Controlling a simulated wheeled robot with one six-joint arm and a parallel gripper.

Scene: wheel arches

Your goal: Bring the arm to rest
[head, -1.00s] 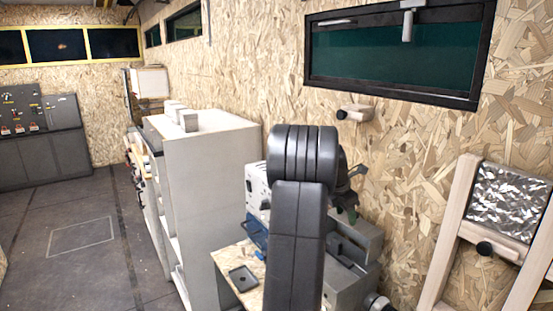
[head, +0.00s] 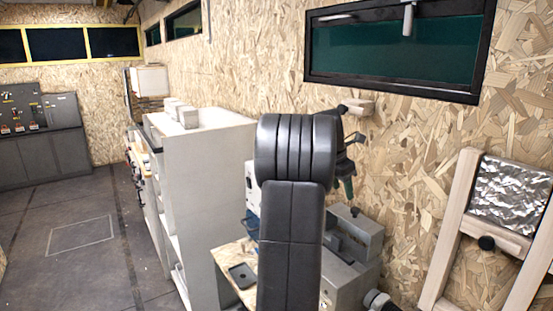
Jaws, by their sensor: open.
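My dark arm (head: 290,220) stands upright in the middle of the head view, with a thick ribbed joint at its top. My gripper (head: 352,150) is mostly hidden behind this joint. Only dark parts show past its right side, in front of the chipboard wall and above the bench machine. It is open. A green tapered part (head: 347,186) shows just below it; I cannot tell what it belongs to. I see nothing held.
A white shelf unit (head: 205,170) stands close at left. A grey machine (head: 357,240) and a small bench (head: 232,258) are behind my arm. A wooden frame (head: 455,220) leans at right, below a dark window (head: 395,50). The floor (head: 75,270) at left is clear.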

